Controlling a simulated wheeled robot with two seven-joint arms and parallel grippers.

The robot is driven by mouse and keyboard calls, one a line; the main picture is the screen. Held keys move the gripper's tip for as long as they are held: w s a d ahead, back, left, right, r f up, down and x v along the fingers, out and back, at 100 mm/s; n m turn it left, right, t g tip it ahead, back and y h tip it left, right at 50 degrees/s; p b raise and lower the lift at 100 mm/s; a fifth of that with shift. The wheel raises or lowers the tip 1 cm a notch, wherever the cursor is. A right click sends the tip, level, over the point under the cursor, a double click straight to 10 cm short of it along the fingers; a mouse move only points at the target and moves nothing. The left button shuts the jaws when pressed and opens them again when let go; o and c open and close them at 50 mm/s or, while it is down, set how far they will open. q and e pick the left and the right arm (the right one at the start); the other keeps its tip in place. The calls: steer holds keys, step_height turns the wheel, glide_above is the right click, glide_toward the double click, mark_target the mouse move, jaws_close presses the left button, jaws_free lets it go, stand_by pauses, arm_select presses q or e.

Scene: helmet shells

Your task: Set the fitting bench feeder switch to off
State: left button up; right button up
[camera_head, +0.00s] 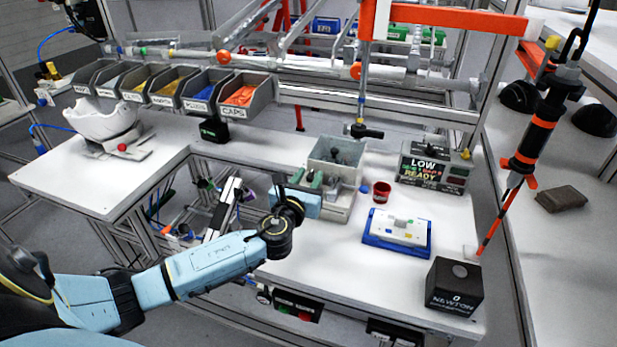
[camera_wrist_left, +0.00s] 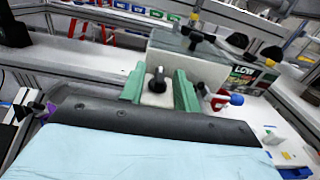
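The feeder (camera_head: 340,205) is a grey-white unit with an open hopper (camera_head: 328,160) on top, standing on the white bench. In the left wrist view its pale front (camera_wrist_left: 188,67) shows a dark switch lever (camera_wrist_left: 157,78) with a rounded base. My left gripper (camera_head: 308,180) is just in front of the feeder, its green fingers apart. In the wrist view the lever lies between the fingers of my left gripper (camera_wrist_left: 158,88), with gaps on both sides. Whether the fingertips touch the front, I cannot tell. The arm hides the switch in the head view. My right gripper is not in view.
Parts bins (camera_head: 240,95) line the back. A hanging tool (camera_head: 534,130) is at right.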

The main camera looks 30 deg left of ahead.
arm_select(q)
steer(key=shift+w, duration=0.1)
steer(key=shift+c, duration=0.3)
jaws_close()
